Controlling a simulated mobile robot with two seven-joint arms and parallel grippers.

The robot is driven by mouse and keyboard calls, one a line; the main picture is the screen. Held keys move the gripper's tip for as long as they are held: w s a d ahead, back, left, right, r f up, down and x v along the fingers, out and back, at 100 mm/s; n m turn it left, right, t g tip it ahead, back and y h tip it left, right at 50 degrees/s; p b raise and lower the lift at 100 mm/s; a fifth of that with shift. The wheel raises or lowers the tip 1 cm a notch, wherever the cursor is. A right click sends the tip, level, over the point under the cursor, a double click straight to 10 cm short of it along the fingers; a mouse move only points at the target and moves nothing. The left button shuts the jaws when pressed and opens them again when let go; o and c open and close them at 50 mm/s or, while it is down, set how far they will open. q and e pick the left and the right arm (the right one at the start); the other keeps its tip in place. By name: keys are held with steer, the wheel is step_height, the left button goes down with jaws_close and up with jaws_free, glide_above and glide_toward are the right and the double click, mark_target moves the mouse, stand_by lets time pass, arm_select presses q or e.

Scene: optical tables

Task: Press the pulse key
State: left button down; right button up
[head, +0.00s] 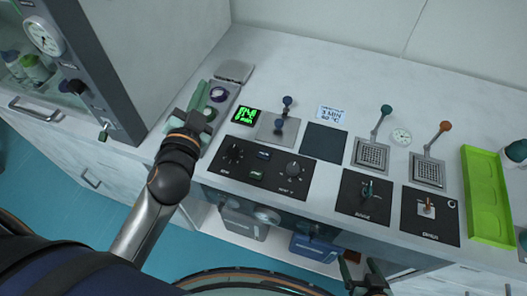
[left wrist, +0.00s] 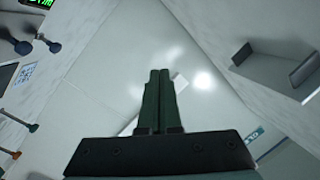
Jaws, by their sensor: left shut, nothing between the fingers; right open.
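I cannot tell which control is the pulse key, as the small labels are unreadable. A black control panel (head: 262,180) on the bench carries a dark knob (head: 235,152), a blue key (head: 264,155), a greenish key (head: 256,175) and a second knob (head: 292,170). My left gripper (head: 201,86) is shut and empty at the bench's left, above and left of this panel, beside a grey box with purple (head: 218,94) and green round parts. Its closed fingers show in the left wrist view (left wrist: 159,72). My right gripper (head: 368,276) is open at the bottom, low before the bench front.
A green digital display (head: 243,115) and a blue-knobbed lever (head: 287,101) stand behind the panel. To the right are two grilled plates with green (head: 386,109) and orange (head: 445,126) levers, two switch panels and a lime tray (head: 487,205). A grey cabinet with a gauge (head: 43,37) stands left.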

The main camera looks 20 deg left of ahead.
arm_select(q)
steer(key=w+d+r+m+t+h, duration=0.2)
steer(key=d+r+m+t+h, duration=0.4)
steer(key=r+m, duration=0.25)
steer(key=s+d+m+g+h, duration=0.1)
steer(key=d+m+g+h, duration=0.7)
steer(key=d+m+h, duration=0.5)
step_height(320, 180, down, 8)
steer(key=f+m+g+y, duration=0.1)
steer(key=m+g+y, duration=0.2)
steer(key=m+g, duration=0.5)
steer(key=a+f+m+g+y, duration=0.1)
steer(key=a+f+y, duration=0.4)
steer(key=a+f, duration=0.2)
steer(key=shift+w+f+m+g+y, duration=0.3)
steer(key=shift+w+m, duration=0.05)
